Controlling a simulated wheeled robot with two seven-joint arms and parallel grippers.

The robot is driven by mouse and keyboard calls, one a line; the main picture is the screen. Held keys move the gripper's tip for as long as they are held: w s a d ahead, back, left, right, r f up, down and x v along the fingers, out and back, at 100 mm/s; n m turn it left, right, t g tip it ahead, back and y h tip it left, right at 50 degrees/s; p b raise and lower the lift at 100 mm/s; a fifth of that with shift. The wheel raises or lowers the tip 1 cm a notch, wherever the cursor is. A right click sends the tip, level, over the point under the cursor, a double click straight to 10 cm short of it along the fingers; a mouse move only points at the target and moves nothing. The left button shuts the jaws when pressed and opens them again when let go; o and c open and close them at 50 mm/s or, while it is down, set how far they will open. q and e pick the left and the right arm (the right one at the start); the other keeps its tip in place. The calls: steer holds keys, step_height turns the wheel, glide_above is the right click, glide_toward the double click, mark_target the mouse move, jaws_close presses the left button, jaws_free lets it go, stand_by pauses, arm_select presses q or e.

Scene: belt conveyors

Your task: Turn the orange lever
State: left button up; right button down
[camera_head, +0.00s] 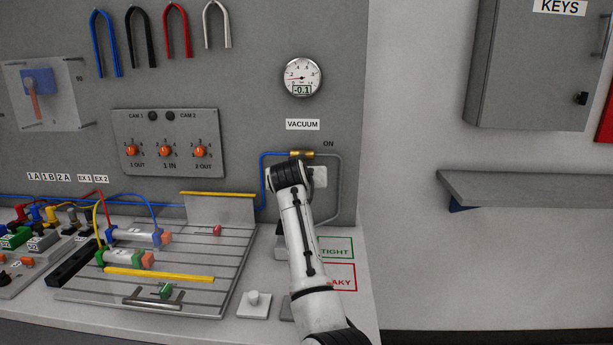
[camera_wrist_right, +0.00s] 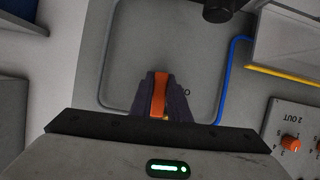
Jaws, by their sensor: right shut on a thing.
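The orange lever (camera_wrist_right: 158,93) shows in the right wrist view between the two dark fingers of my right gripper (camera_wrist_right: 160,95), which is shut on it. In the head view my right arm reaches up to the panel, and its wrist and gripper (camera_head: 318,177) hide the lever. A brass valve fitting (camera_head: 302,153) shows just above the gripper, between a blue tube and a grey tube. The word ON is printed to its upper right. My left gripper is not in view.
A round vacuum gauge (camera_head: 301,77) hangs above the valve. A knob panel (camera_head: 167,143) is to the left. A slotted plate (camera_head: 135,290) with cylinders and tubes lies on the bench. A grey shelf (camera_head: 530,189) is on the right wall. Another orange-red handle (camera_head: 35,105) sits behind a clear cover.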

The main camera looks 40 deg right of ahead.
steer(key=shift+w+a, duration=0.15)
steer(key=shift+m, duration=0.3)
steer(key=c, duration=1.7)
jaws_free()
steer(key=shift+a, duration=0.1)
steer(key=v, duration=1)
steer(key=shift+s, duration=0.2)
